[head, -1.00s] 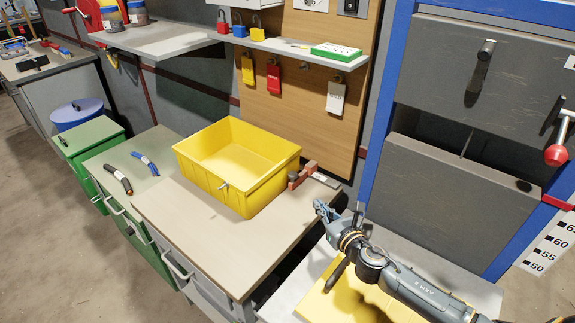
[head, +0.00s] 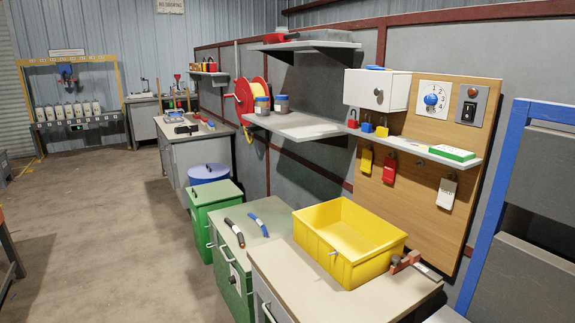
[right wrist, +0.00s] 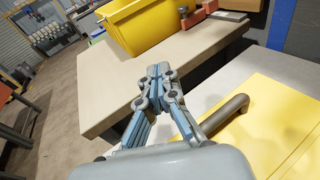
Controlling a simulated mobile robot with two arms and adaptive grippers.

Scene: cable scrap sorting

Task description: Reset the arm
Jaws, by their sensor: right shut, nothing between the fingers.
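My right gripper (right wrist: 158,75) shows in the right wrist view, shut and empty, with its fingertips together. It is in front of the wooden-topped bench (right wrist: 112,88), and a yellow sheet or panel (right wrist: 285,125) lies on a pale surface to its right. A dark curved bar or handle (right wrist: 222,117) lies just right of the fingers. Neither gripper shows in the head view now.
A yellow bin (head: 340,262) and a red clamp-like tool (head: 404,262) sit on the bench. The floor (head: 110,240) at left is open.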

